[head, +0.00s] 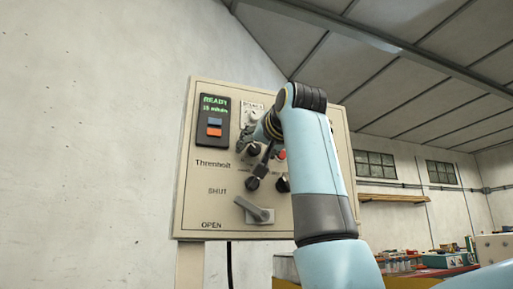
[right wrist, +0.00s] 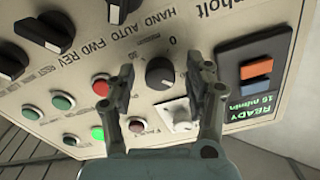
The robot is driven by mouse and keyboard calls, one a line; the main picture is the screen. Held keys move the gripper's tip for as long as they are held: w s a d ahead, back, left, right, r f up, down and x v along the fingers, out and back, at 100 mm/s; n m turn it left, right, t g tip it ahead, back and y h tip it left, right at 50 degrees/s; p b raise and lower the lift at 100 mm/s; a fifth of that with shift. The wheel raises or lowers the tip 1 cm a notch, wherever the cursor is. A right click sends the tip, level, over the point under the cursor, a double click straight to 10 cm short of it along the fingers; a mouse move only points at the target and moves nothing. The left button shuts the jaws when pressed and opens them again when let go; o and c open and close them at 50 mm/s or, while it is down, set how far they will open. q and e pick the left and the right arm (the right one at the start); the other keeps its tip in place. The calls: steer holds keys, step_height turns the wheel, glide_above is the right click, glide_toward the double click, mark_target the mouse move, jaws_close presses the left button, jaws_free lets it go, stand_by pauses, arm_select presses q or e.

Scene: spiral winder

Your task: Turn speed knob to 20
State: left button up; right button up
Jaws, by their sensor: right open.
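The speed knob (right wrist: 160,73) is a round black knob with a "0" mark beside it on the beige control panel (head: 230,175). In the right wrist view it lies between the two fingers of my open right gripper (right wrist: 161,68), with a visible gap on each side. In the head view my right gripper (head: 254,148) is at the panel's upper middle, partly hidden by my arm. The display (head: 214,105) reads READY and a small m/min value, about 15 or 16; it also shows in the right wrist view (right wrist: 251,115). My left gripper is not in view.
Black selector knobs (right wrist: 53,32) for HAND/AUTO and FWD/REV, and several red and green buttons (right wrist: 62,101), sit near the gripper. A grey SHUT/OPEN lever (head: 254,210) is low on the panel. An orange and blue rocker switch (head: 214,127) is below the display.

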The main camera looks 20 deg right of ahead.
steer(key=shift+c, duration=0.3)
jaws_close()
steer(key=shift+r+m+p, duration=0.15)
steer(key=shift+m+p, duration=1.15)
steer(key=shift+p, duration=0.2)
steer(key=m+p, duration=0.9)
steer(key=m, duration=0.1)
steer(key=m+p, duration=0.3)
steer(key=shift+m+p, duration=0.35)
steer(key=shift+m, duration=0.05)
steer(key=shift+m+p, duration=0.55)
steer(key=shift+m, duration=0.15)
steer(key=shift+f, duration=0.2)
